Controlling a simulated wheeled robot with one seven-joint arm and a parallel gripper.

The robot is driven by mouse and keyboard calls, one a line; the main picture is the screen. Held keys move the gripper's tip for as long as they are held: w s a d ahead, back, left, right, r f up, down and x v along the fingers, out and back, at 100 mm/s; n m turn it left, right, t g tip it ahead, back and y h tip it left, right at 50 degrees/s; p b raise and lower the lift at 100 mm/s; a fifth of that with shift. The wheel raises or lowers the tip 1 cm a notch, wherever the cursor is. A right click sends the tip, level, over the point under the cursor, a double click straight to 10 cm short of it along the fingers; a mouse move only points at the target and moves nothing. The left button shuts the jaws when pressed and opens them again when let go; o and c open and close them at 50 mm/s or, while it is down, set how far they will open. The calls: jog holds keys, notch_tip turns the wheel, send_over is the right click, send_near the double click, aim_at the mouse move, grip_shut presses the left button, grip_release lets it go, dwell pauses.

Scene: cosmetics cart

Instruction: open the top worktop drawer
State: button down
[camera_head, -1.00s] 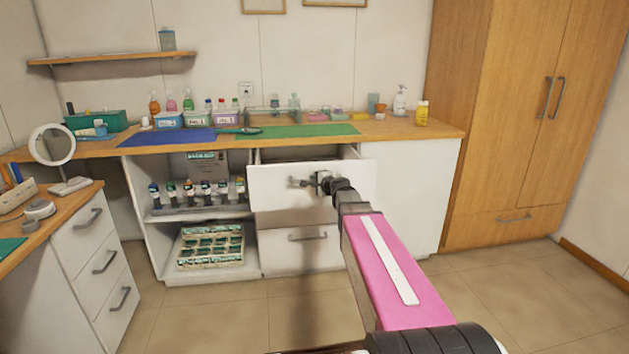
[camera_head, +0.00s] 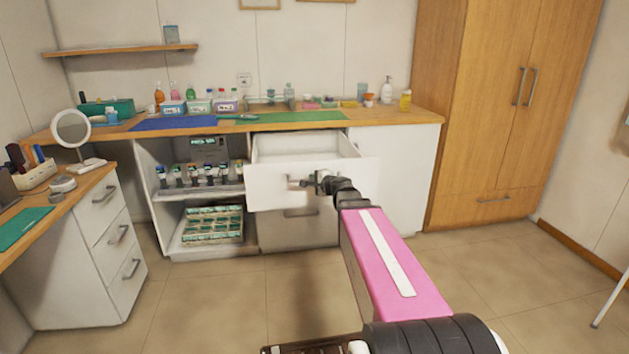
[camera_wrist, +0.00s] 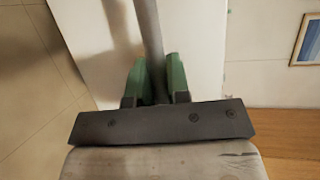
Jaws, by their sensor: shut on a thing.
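The top worktop drawer (camera_head: 268,190) is white and stands pulled well out from under the wooden worktop (camera_head: 390,117). Its open inside shows behind the front and looks empty in the part I see. My gripper (camera_head: 312,183) is at the drawer front, shut on the drawer's bar handle (camera_head: 292,182). In the wrist view, the green fingers of my gripper (camera_wrist: 157,80) sit on both sides of the grey handle bar (camera_wrist: 148,32), with the white drawer front (camera_wrist: 195,50) behind it. My arm hides part of the drawer front's right side.
Below is a shut lower drawer (camera_head: 300,228). Left of it are open shelves with bottles (camera_head: 200,176) and a box of green-topped items (camera_head: 212,224). A white drawer unit (camera_head: 100,245) stands at the left. The floor (camera_head: 220,300) before the cabinet is clear.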

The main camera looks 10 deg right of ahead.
jog(key=shift+s, duration=0.1)
jog(key=c, duration=1.1)
grip_release()
jog(key=v, duration=1)
jog(key=shift+s+d, duration=0.2)
jog(key=shift+s, duration=0.2)
